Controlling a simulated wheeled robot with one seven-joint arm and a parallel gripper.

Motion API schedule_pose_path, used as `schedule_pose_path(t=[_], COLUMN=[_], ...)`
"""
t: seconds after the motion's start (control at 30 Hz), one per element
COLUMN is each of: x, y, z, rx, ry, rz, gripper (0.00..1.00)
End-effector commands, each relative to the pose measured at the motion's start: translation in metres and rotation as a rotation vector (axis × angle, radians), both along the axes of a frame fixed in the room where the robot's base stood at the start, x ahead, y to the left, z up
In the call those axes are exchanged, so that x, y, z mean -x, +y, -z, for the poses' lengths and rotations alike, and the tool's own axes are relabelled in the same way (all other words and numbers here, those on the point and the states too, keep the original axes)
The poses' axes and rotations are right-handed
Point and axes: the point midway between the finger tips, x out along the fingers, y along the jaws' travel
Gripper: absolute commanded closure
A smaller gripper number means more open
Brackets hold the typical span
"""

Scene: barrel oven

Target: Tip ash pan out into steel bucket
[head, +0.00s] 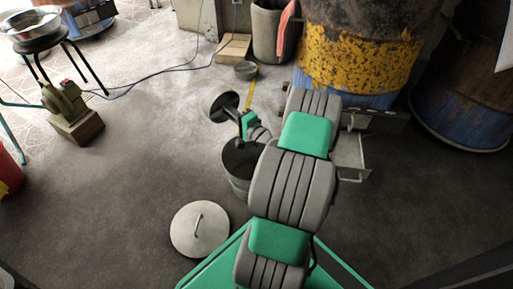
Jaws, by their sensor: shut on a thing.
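A dark round pan (223,107), which looks to be the ash pan, is beyond and slightly left of the steel bucket (238,180). Its short dark handle runs to my gripper (245,124). My gripper is shut on it; the fingers are small and partly hidden, so the exact hold is unclear. The pan appears tilted, with its dark round face showing; its contents cannot be made out. The steel bucket stands upright on the floor with its mouth open, and my arm covers its right side. The inside looks dark.
A round lid (200,230) with a handle lies left of the bucket. A grey drawer-like box (351,157) stands right of my arm, below the yellow-banded barrel (357,62). The floor to the left is largely clear.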

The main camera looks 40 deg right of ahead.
Motion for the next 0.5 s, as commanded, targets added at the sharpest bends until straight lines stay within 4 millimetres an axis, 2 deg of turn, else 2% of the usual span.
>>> schedule_pose_path(t=[0.03, 0.1, 0.2, 0.33, 0.5], x=[0.018, 0.042, 0.074, 0.098, 0.101], y=[-0.018, -0.031, -0.040, -0.042, -0.041], z=[0.031, 0.064, 0.101, 0.125, 0.127], rx=[-0.005, -0.001, 0.003, 0.010, 0.018], ry=[0.033, 0.077, 0.128, 0.165, 0.208], rz=[-0.015, -0.056, -0.105, -0.144, -0.159], gripper=[1.00, 1.00, 1.00, 1.00, 1.00])
